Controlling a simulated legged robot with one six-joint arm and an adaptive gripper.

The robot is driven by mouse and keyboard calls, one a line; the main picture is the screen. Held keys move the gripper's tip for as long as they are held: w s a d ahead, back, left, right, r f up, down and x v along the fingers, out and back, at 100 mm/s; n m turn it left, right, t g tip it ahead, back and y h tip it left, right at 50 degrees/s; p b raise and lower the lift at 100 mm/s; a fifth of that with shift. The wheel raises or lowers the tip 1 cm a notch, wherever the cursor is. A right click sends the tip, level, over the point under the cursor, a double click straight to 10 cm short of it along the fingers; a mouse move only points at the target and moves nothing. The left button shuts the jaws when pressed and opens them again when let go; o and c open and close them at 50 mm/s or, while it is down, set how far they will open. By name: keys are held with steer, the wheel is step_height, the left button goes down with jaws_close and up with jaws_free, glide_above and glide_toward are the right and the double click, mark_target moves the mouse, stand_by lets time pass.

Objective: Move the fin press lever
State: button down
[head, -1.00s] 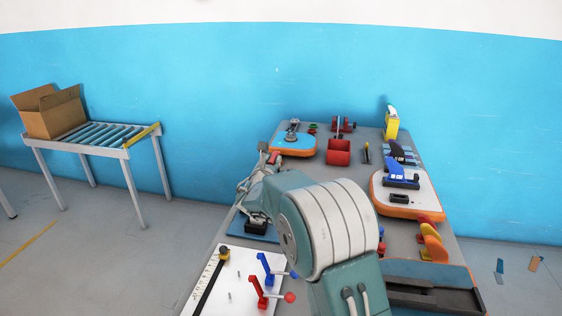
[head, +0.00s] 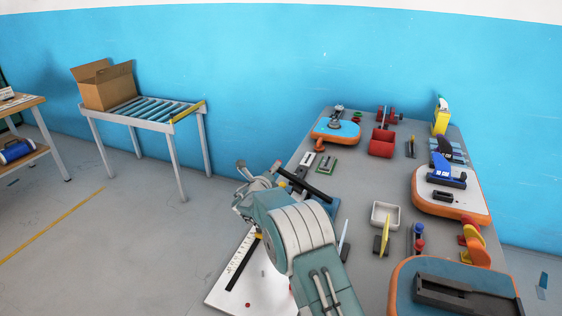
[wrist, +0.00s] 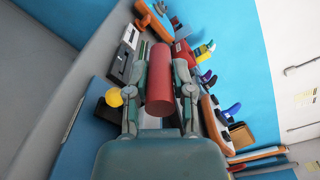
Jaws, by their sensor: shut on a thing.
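A red cylindrical grip (wrist: 159,88) stands between the two fingers of my gripper (wrist: 159,70) in the wrist view. The fingers are shut on it from both sides. In the head view my gripper (head: 262,174) is at the bench's left edge, beside a dark bar (head: 308,184) that slants down to the right and looks like the lever arm. A blue base plate (wrist: 78,138) with a yellow ball knob (wrist: 114,97) lies at the left in the wrist view. My arm hides much of the press in the head view.
A white board (head: 226,285) lies at the bench's front left. A white tray (head: 385,215), a red bin (head: 381,143) and a blue-topped orange board (head: 335,130) sit on the bench. A roller table (head: 150,110) with a cardboard box (head: 108,92) stands left; floor between is clear.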

steer(key=shift+w+a+f+n, duration=0.15)
steer(key=shift+a+f+n, duration=0.3)
steer(key=shift+f, duration=0.3)
steer(key=shift+w+a+f+n, duration=0.1)
steer(key=shift+a+f+n, duration=0.1)
steer(key=shift+f+n, duration=0.45)
steer(key=shift+f, duration=0.15)
steer(key=shift+c, duration=2.4)
jaws_free()
steer(key=shift+a, duration=0.1)
steer(key=shift+f, duration=0.1)
steer(key=v, duration=1.2)
steer(key=shift+f, duration=0.1)
